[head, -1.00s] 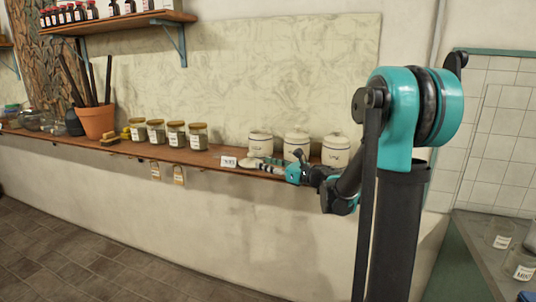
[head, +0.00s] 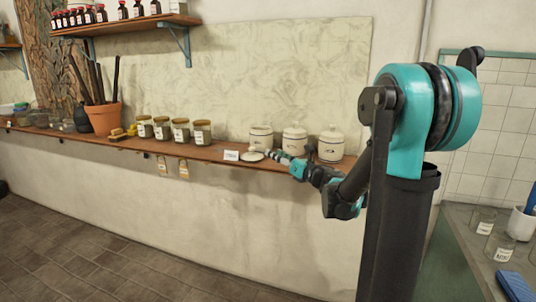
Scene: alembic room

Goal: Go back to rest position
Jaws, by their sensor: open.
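My arm reaches left from its column toward the wall shelf. My gripper (head: 271,153) is small in the head view, open, with its tips in front of the left cream canister (head: 261,137). A pale round lid-like piece (head: 252,156) lies on the shelf just left of the tips. I see no object between the fingers, though they are too small to see in detail. The middle canister (head: 295,140) and the right canister (head: 331,145) have knobbed lids; the left one shows no clear knob.
The wooden shelf (head: 215,152) carries a small white label card (head: 231,155), several lidded glass jars (head: 181,131) and a terracotta pot (head: 104,118). A counter (head: 470,250) with glasses and a white cup (head: 521,222) stands at right. The floor at left is clear.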

